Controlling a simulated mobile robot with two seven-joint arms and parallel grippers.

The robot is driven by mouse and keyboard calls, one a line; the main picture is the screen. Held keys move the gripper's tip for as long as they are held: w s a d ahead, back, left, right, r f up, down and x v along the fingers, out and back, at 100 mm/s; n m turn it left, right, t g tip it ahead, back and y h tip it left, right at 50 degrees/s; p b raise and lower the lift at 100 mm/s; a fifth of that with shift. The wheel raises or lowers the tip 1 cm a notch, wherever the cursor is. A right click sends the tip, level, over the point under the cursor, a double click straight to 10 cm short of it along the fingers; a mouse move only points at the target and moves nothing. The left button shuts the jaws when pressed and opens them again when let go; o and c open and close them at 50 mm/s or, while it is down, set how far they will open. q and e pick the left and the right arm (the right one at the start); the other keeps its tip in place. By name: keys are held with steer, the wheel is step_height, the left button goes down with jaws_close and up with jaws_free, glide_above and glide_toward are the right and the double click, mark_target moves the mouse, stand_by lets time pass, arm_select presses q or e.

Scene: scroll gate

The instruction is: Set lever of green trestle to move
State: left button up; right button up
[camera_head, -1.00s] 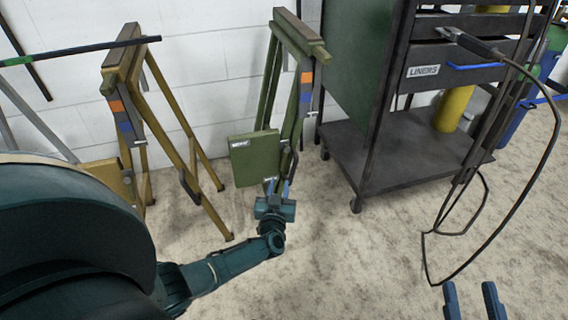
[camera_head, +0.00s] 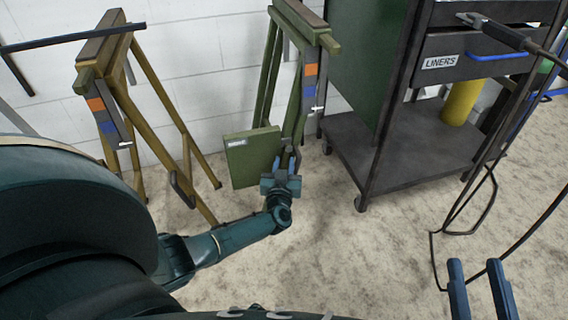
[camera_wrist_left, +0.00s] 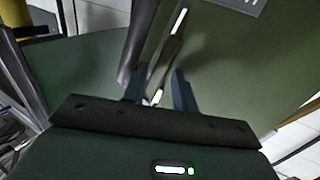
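The green trestle (camera_head: 303,75) stands folded against the wall, with an orange and a blue patch on its front leg. A small white pointer (camera_head: 318,108) shows just below the blue patch. My left gripper (camera_head: 288,160) is low at this leg, beside the green panel (camera_head: 252,157). In the left wrist view its fingers (camera_wrist_left: 158,90) are apart, with a thin dark bar with white ends (camera_wrist_left: 166,60) between or just beyond them. A dark curved handle (camera_wrist_left: 137,42) is left of that bar. Contact cannot be told. My right gripper (camera_head: 482,290) is open and empty at lower right.
A yellow trestle (camera_head: 160,120) with similar patches stands to the left. A dark cart (camera_head: 400,150) with a drawer labelled LINERS stands close on the right. Cables (camera_head: 490,190) hang at the cart's right.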

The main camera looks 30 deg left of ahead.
arm_select(q)
jaws_close()
arm_select(e)
steer(key=shift+r, duration=0.1)
stand_by(0.3)
arm_select(q)
steer(key=shift+s+r+p, duration=0.1)
steer(key=shift+p, duration=0.35)
steer(key=shift+a+p, duration=0.1)
steer(key=shift+p, duration=0.3)
arm_select(e)
steer(key=shift+w, duration=0.25)
